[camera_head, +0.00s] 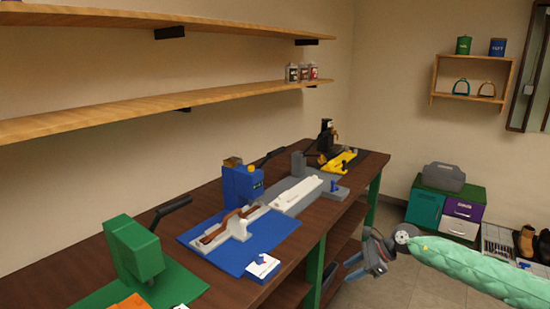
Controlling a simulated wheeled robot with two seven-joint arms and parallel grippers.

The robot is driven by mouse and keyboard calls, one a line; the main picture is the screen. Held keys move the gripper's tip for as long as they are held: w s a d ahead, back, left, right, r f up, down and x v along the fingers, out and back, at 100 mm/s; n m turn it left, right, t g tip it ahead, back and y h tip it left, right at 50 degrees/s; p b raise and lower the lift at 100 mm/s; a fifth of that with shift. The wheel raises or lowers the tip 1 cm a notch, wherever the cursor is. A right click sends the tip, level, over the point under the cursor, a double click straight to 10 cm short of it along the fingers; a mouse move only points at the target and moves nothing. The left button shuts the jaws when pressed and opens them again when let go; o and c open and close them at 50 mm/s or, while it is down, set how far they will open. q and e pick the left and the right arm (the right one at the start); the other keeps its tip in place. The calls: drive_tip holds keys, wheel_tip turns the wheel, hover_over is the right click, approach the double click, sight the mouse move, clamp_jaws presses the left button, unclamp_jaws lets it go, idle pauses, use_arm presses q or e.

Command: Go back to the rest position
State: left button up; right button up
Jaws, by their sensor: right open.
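My right gripper (379,254) is in the lower right of the head view, off the front edge of the workbench. It is open, and I see nothing between its fingers. My right arm, in a quilted green cover, comes in from the right edge behind it. My left gripper is not in view. On the workbench (280,271) a brown strap-like piece (230,224) lies in a white holder on a blue mat (283,229), in front of a blue machine (242,184).
A green press (133,246) stands at the near left. Wall shelves (150,101) hang above. Coloured cabinets (425,208) and boots (525,241) stand on the right. Floor shows between bench and cabinets.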

drive_tip(key=s+a+m+t+y, duration=0.5)
drive_tip(key=m+t, duration=0.3)
drive_tip(key=m, duration=0.5)
drive_tip(key=s+d+f+m+t+h, duration=0.2)
drive_tip(key=s+d+f+m+h, duration=0.3)
drive_tip(key=s+d+m+h, duration=0.45)
drive_tip(key=s+d+f+m+t+h, duration=0.1)
drive_tip(key=s+d+f+m+h, duration=0.45)
drive_tip(key=m, duration=0.75)
drive_tip(key=s+d+f+m+g+h, duration=0.1)
drive_tip(key=s+d+f+m+g, duration=0.15)
drive_tip(key=s, duration=0.55)
drive_tip(key=s+d+f+m+g+h, duration=0.1)
drive_tip(key=s+d+m+g+h, duration=0.2)
drive_tip(key=s, duration=0.6)
drive_tip(key=s+d+f+m+g, duration=0.2)
drive_tip(key=s+d+m+g, duration=0.15)
drive_tip(key=s, duration=0.45)
drive_tip(key=s+a+f+m+g+y, duration=0.1)
drive_tip(key=a+m+y, duration=0.2)
drive_tip(key=a, duration=1.1)
drive_tip(key=s+a+f+m+y, duration=0.1)
drive_tip(key=a+f+m+y, duration=0.1)
drive_tip(key=a, duration=1.3)
drive_tip(key=shift+s+f+m+g+y, duration=0.2)
drive_tip(key=shift+s+m+g+y, duration=0.3)
drive_tip(key=shift+y, duration=0.4)
